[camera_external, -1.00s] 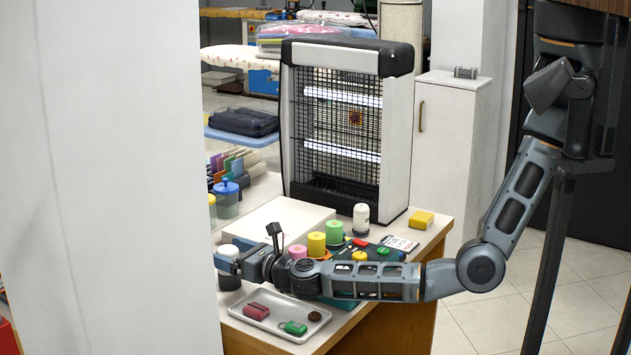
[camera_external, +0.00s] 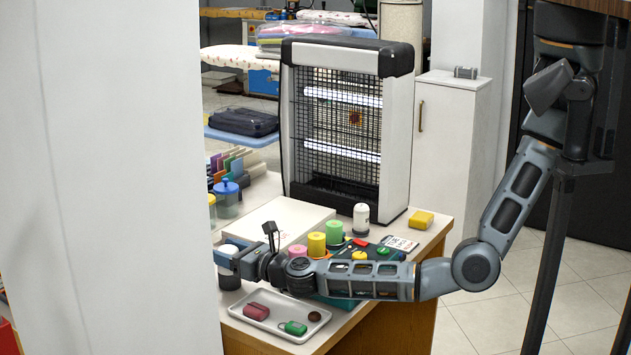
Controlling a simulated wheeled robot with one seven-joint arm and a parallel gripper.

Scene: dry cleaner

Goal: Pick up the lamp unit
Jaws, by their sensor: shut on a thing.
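A large lamp unit (camera_external: 398,135) stands upright on the counter, with a white side, a black top and two lit tubes behind a dark wire grid. My gripper (camera_external: 228,262) is low at the counter's left front, well apart from the lamp unit. It is shut on a small dark jar with a white top (camera_external: 229,282). The white wall partly hides the fingers and the jar, and I cannot tell whether the jar is lifted.
A tray (camera_external: 236,311) with small items lies in front of my forearm. A white wall (camera_external: 120,180) borders the left.

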